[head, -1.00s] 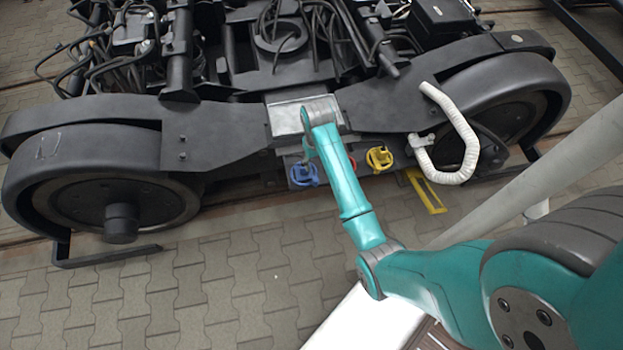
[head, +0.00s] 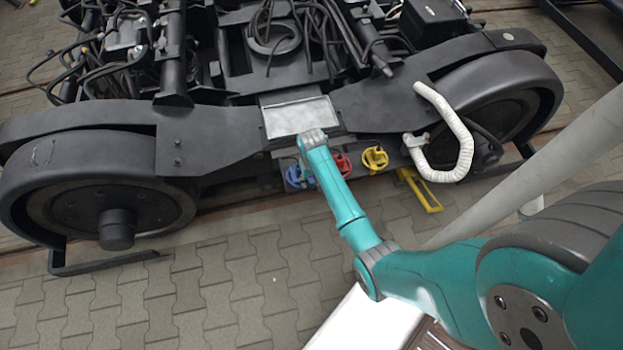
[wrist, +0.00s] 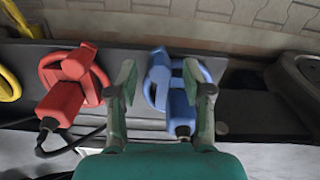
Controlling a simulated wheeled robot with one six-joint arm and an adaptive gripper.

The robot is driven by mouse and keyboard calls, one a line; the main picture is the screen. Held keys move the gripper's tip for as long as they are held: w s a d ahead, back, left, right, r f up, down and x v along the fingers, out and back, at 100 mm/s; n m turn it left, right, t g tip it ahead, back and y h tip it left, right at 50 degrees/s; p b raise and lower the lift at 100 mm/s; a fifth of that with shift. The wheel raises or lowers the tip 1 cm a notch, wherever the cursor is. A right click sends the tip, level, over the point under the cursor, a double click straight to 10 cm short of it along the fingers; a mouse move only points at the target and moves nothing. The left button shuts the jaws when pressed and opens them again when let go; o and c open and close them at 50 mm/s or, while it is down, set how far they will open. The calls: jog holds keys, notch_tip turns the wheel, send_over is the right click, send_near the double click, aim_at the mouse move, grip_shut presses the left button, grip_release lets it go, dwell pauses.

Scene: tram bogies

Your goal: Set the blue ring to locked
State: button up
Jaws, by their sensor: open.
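The blue ring (wrist: 158,66) is in the middle of the wrist view, around a blue fitting (wrist: 180,112) on a dark bar. In the head view the blue ring (head: 292,178) is partly hidden by my arm. My gripper (wrist: 159,77) is open, one finger on each side of the ring's middle part in the wrist view. I cannot tell whether the fingers touch it. Nothing is clamped between them. No locked mark can be read.
A red ring (wrist: 68,102) with a dark cable sits close left of my gripper in the wrist view. A yellow ring (head: 375,158) and a yellow handle (head: 420,191) are further along. A white hose (head: 462,140) hangs at the right. Paving (head: 240,275) in front is clear.

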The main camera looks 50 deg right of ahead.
grip_shut()
jog(key=shift+a, duration=0.1)
jog(key=shift+w+a+m, duration=0.6)
jog(key=shift+a+m, duration=0.25)
jog(key=shift+m, duration=1.2)
jog(key=shift+w+a+m, duration=0.55)
jog(key=shift+a+m, duration=0.25)
jog(key=shift+m, duration=1.2)
jog(key=shift+w+a+m, duration=0.6)
jog(key=shift+a+m, duration=0.25)
jog(key=shift+m, duration=1.2)
